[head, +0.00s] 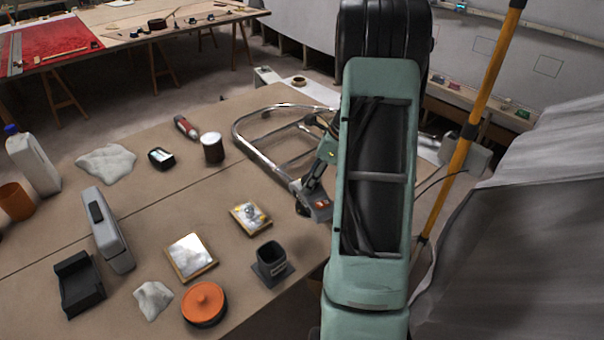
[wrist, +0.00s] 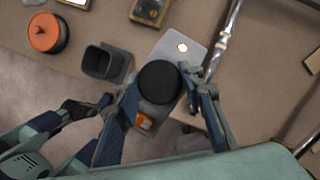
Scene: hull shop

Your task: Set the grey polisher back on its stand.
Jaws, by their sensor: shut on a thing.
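The grey polisher (head: 319,207) is in my gripper, near the table's right edge beside the chrome tube frame. In the wrist view its pale grey body (wrist: 180,42) shows a black round knob and an orange patch. My gripper (wrist: 160,88) is shut on it, one finger each side of the knob; in the head view my arm hides much of the grip. I cannot tell the gap to the table. A dark grey square cup on a flat base (head: 271,263), likely the stand, stands empty to the polisher's lower left; it also shows in the wrist view (wrist: 104,63).
A chrome tube frame (head: 240,138) lies behind the polisher. A black cradle (head: 78,285) and upright grey device (head: 107,232) stand left. A yellow pole (head: 463,155) rises right.

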